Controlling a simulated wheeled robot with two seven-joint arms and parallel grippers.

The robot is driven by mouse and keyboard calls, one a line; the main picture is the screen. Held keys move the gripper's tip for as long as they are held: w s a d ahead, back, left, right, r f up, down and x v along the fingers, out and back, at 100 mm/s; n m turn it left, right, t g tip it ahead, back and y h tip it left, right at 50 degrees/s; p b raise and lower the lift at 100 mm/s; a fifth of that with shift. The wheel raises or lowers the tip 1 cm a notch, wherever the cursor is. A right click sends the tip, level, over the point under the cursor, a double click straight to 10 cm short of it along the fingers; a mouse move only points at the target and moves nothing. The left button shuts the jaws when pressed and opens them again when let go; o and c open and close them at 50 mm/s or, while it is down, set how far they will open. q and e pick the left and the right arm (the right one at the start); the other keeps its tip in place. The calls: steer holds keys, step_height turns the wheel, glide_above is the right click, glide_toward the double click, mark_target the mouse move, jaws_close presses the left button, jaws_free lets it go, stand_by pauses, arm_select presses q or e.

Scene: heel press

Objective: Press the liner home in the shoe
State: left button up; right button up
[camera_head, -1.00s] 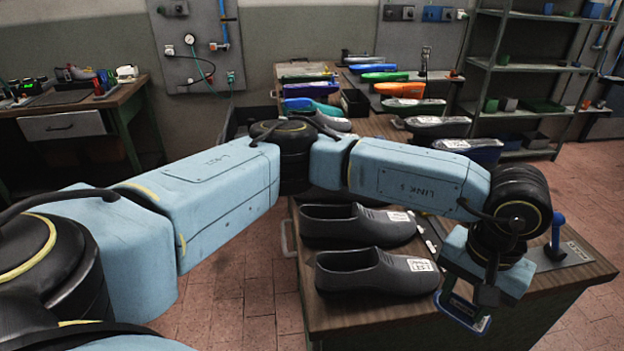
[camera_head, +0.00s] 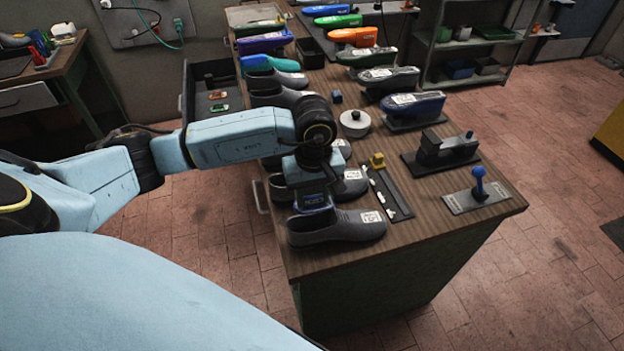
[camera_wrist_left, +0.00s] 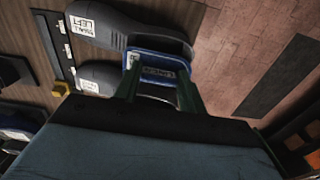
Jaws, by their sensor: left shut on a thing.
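My left gripper (camera_head: 312,192) is shut on a blue-edged piece (camera_head: 316,204) with a label, perhaps the liner. The piece also shows between the fingers in the left wrist view (camera_wrist_left: 158,72). In the head view it is just above or at the opening of the front grey shoe (camera_head: 338,230); I cannot tell whether they touch. This shoe lies at the bench's near end, its labelled toe to the right, and shows in the left wrist view (camera_wrist_left: 118,28). A second dark shoe (camera_head: 352,186) behind it is partly hidden by the gripper. My right gripper is not in view.
On the bench (camera_head: 440,215), a dark strip with white pieces (camera_head: 388,192) lies right of the shoes. Beyond are a black fixture (camera_head: 446,150), a blue-knobbed plate (camera_head: 480,190) and a round white-topped piece (camera_head: 355,122). Several more shoes line the back. Free bench top lies at front right.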

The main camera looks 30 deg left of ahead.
mark_target(312, 204)
arm_select(q)
steer(key=shift+a, duration=0.15)
steer(key=shift+f+b, duration=0.4)
steer(key=shift+f, duration=0.2)
steer(key=shift+f+b, duration=0.95)
steer(key=shift+f, duration=0.9)
step_height(312, 204, down, 5)
steer(key=b, duration=0.5)
steer(key=shift+f, duration=0.2)
steer(key=o, duration=1)
steer(key=shift+r, duration=0.2)
